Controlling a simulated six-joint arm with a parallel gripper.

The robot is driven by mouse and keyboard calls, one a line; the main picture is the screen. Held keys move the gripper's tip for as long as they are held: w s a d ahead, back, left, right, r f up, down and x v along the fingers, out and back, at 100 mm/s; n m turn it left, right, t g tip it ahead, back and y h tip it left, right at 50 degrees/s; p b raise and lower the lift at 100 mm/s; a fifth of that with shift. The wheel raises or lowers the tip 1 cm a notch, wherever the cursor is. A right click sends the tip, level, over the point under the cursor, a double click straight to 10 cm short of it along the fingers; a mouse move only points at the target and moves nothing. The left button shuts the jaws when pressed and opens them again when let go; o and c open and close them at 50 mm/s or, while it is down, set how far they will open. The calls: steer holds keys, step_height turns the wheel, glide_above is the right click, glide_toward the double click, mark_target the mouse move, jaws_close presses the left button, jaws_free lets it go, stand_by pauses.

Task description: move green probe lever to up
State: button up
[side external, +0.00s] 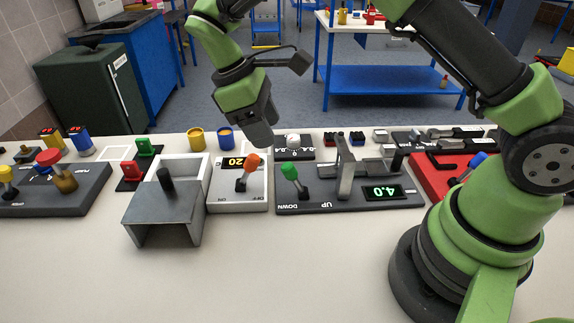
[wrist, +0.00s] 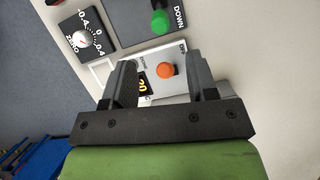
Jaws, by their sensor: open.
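The green probe lever (side external: 290,174) stands on a dark grey panel (side external: 345,202) marked DOWN and UP. Its knob leans left, to the DOWN side. In the wrist view the green knob (wrist: 160,21) is at the top, beside the word DOWN, beyond my fingertips. My gripper (side external: 263,141) is open and empty, in the air above and behind the neighbouring orange lever (side external: 250,161). In the wrist view the orange knob (wrist: 165,70) shows between the two open fingers (wrist: 163,78). The UP label is out of the wrist view.
The dark panel also carries a metal upright (side external: 345,168) and a display reading 4.0 (side external: 383,191). A small zero dial (side external: 293,141) sits behind the green lever. A grey metal box (side external: 163,215) stands to the left, a red panel (side external: 440,176) to the right. The front table is clear.

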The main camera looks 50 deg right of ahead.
mark_target(286, 165)
steer(key=x, duration=1)
steer(key=shift+w, duration=0.1)
jaws_close()
